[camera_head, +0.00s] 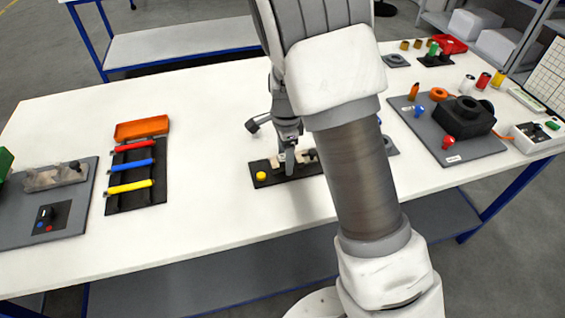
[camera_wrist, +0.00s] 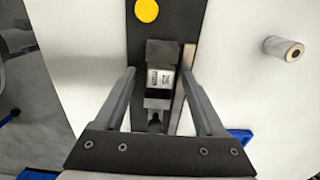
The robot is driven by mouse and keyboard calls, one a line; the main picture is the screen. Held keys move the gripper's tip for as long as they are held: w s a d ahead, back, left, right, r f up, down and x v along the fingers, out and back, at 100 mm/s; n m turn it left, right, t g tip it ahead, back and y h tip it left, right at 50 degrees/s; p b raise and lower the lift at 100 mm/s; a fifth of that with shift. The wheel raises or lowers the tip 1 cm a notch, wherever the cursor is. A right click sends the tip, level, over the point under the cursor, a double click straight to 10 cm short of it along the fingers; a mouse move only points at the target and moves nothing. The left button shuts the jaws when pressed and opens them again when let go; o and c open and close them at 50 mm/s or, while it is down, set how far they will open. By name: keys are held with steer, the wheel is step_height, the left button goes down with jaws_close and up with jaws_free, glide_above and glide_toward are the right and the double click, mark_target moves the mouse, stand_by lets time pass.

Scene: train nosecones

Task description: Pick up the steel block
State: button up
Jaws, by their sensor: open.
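In the wrist view, a small grey block with printed markings on its face (camera_wrist: 160,78) sits on a dark strip-shaped base (camera_wrist: 158,32); it looks like the steel block. My gripper (camera_wrist: 160,72) is open, with one finger on each side of this block. I cannot tell whether either finger touches it. In the head view, my gripper (camera_head: 288,166) points down over the dark base (camera_head: 276,180), which has a yellow button (camera_head: 261,176) at its left end. My arm and gripper hide part of the base and most of the block there.
To the left are a black rack (camera_head: 136,198) with red, blue and yellow handled tools and an orange tray (camera_head: 141,128). To the right is a grey board (camera_head: 470,152) with a black housing (camera_head: 464,116). A grey cylinder (camera_wrist: 283,48) shows right of the base.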

jaws_close()
stand_by(0.3)
steer(key=shift+r, duration=0.1)
step_height(320, 180, up, 4)
steer(key=shift+r+p, duration=0.2)
steer(key=shift+p, duration=0.15)
steer(key=s+d+r, duration=0.6)
steer(key=d, duration=0.3)
steer(key=shift+s+d+r, duration=0.15)
steer(key=shift+s+d, duration=0.15)
steer(key=shift+s, duration=0.05)
